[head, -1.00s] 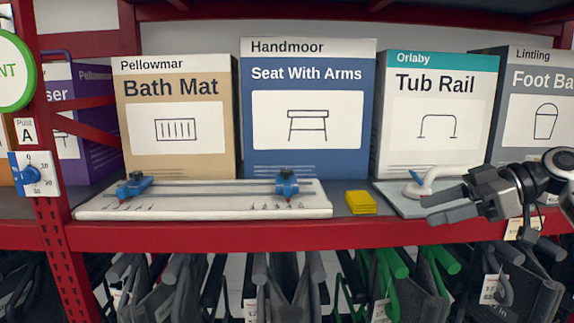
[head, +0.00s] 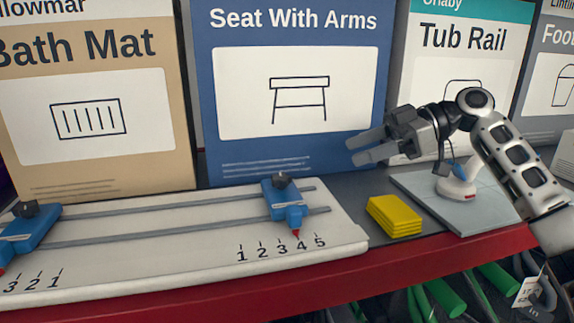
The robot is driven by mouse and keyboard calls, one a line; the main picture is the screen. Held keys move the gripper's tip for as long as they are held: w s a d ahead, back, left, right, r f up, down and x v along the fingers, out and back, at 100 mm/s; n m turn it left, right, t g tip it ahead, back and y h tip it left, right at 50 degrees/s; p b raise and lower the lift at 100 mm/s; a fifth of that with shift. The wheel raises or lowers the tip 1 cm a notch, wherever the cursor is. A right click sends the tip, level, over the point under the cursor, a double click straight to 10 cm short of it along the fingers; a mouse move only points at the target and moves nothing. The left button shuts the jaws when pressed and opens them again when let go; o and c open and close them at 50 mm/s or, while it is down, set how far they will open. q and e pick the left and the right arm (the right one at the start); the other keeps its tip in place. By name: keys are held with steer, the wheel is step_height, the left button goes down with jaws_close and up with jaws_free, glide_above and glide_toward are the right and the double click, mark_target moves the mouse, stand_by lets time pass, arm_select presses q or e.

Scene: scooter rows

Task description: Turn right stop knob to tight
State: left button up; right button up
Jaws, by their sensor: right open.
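The right stop (head: 285,208) is a blue block on the two rails of a white board, with a black knob (head: 280,180) on top. Its red pointer is between the marks 3 and 4, closer to 4. The left stop (head: 28,230), also blue with a black knob, is at the left edge of the view, partly cut off. My right gripper (head: 360,152) is open and empty, up and to the right of the right stop, apart from it, in front of the blue box. My left gripper is not in view.
A white handled device on a grey plate (head: 440,215) sits below my right arm. Boxes, including the Seat With Arms box (head: 220,160), stand close behind. The red shelf edge (head: 330,280) runs along the front.

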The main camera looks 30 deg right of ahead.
mark_target(284, 177)
steer(key=p+x, duration=0.3)
steer(key=x, duration=0.9)
steer(key=shift+w+a+f+p, duration=0.1)
steer(key=shift+a+f+p, duration=0.05)
steer(key=shift+a+p, duration=0.2)
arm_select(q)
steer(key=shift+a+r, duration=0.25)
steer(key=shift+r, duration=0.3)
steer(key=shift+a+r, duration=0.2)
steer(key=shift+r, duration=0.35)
arm_select(e)
steer(key=shift+w+a+f, duration=0.25)
steer(key=shift+a, duration=0.05)
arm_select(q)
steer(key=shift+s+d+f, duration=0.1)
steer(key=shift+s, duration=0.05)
arm_select(e)
steer(key=c, duration=1)
